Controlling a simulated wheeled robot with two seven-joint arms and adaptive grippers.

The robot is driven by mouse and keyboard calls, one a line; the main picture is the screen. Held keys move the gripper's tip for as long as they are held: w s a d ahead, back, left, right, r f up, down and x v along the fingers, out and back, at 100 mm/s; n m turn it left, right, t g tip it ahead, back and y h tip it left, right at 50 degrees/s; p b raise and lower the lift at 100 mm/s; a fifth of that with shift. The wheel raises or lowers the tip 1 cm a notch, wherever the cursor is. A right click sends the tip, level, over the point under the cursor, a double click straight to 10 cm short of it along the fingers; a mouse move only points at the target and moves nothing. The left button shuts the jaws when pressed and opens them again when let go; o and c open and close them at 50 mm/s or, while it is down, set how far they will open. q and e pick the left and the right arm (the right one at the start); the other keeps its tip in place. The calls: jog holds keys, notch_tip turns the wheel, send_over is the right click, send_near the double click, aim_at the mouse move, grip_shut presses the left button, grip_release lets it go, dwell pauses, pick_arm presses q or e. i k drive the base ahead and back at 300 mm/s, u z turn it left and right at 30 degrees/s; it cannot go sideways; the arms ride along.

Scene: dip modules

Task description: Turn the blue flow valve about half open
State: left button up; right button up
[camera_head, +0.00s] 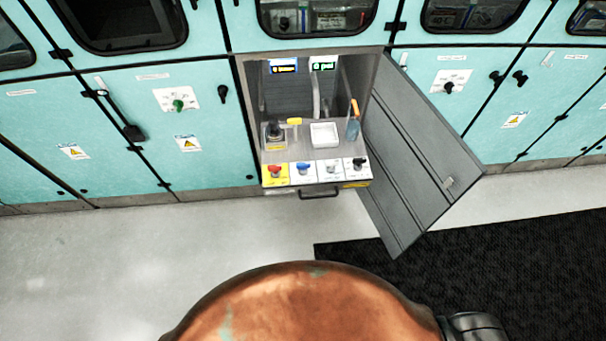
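The blue flow valve (303,168) is a small blue knob on a white label plate. It is in the row of valves along the front edge of the open cabinet bay, between a red valve (275,169) and a pale valve (331,166). A black valve (359,162) is at the right end of the row. The blue knob is too small to tell its exact setting. Neither of my grippers is in view, and nothing touches the valve.
The bay's grey door (422,150) hangs open to the right. Behind the valves are a white tray (324,134), a blue bottle with an orange top (353,124) and two small displays. A handle (320,193) sits below the valves. The floor in front is clear, with a black mat (500,280) at right.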

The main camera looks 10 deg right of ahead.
aim_at(302, 165)
jog(key=u, duration=0.95)
jog(key=i, duration=0.7)
jog(key=z, duration=0.5)
